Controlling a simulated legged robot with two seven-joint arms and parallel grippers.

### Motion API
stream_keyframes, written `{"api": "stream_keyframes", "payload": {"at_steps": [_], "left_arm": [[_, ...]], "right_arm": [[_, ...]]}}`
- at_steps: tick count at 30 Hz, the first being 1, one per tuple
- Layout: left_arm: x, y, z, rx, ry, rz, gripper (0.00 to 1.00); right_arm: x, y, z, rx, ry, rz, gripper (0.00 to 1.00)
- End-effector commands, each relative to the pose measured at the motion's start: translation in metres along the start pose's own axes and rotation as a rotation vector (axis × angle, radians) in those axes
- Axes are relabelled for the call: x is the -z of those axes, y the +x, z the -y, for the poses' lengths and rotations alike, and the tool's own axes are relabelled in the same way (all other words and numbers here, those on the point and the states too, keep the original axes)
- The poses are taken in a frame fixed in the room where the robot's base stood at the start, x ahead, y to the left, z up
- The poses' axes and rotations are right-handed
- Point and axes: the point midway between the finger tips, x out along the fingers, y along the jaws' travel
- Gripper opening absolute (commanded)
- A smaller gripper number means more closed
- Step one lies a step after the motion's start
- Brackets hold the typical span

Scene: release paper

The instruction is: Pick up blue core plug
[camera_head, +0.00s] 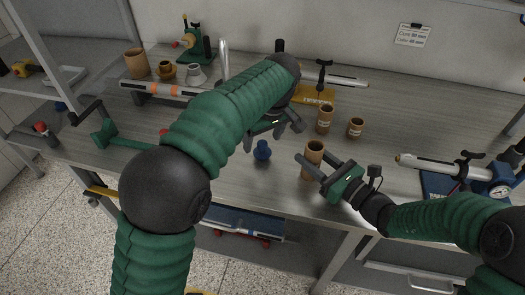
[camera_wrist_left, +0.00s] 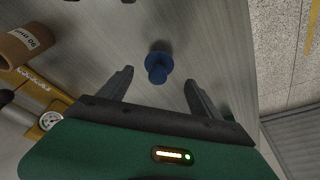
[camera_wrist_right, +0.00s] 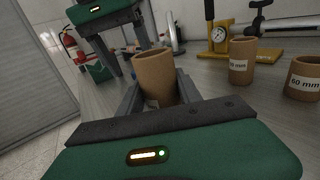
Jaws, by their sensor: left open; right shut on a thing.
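The blue core plug (camera_head: 262,150) stands on the grey bench near its front edge. In the left wrist view the plug (camera_wrist_left: 159,66) sits ahead of and between my open fingers, apart from them. My left gripper (camera_head: 280,128) is open and empty, above and just behind the plug. My right gripper (camera_head: 318,168) is shut on a brown cardboard core (camera_head: 314,152), which is upright at or near the bench top. In the right wrist view the core (camera_wrist_right: 156,76) sits between the fingers; its lower part is hidden.
Two more brown cores (camera_head: 325,119) (camera_head: 355,128) stand behind the right gripper. A yellow gauge fixture (camera_head: 318,95) is behind them. A blue-based device (camera_head: 455,180) lies at the right. A rail with a white and orange roll (camera_head: 165,88) is at the back left.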

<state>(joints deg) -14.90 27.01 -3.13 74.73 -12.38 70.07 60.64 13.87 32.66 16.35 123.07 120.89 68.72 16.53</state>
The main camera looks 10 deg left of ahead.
Motion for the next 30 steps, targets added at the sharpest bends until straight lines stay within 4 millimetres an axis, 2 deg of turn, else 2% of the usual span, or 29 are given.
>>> {"api": "stream_keyframes", "payload": {"at_steps": [3, 6, 14, 27, 29, 30], "left_arm": [[-0.002, 0.024, -0.004, 0.005, 0.0, 0.003, 0.73], [-0.002, 0.038, -0.004, 0.003, -0.001, 0.003, 0.73], [-0.002, 0.043, -0.004, 0.0, 0.0, 0.001, 0.73], [-0.002, 0.043, -0.004, 0.0, 0.0, 0.001, 0.16], [-0.002, 0.043, -0.004, 0.0, 0.0, 0.001, 0.09], [-0.002, 0.043, -0.004, 0.0, 0.0, 0.001, 0.09]], "right_arm": [[0.001, 0.0, 0.0, 0.0, 0.001, -0.001, 0.01], [0.0, 0.0, 0.0, 0.0, 0.001, -0.001, 0.01], [0.001, 0.0, 0.0, 0.0, 0.001, -0.001, 0.01], [0.0, 0.0, 0.0, 0.0, 0.001, -0.001, 0.01], [0.0, 0.0, 0.0, 0.0, 0.001, -0.001, 0.01], [0.0, 0.0, 0.0, 0.0, 0.001, -0.001, 0.01]]}}
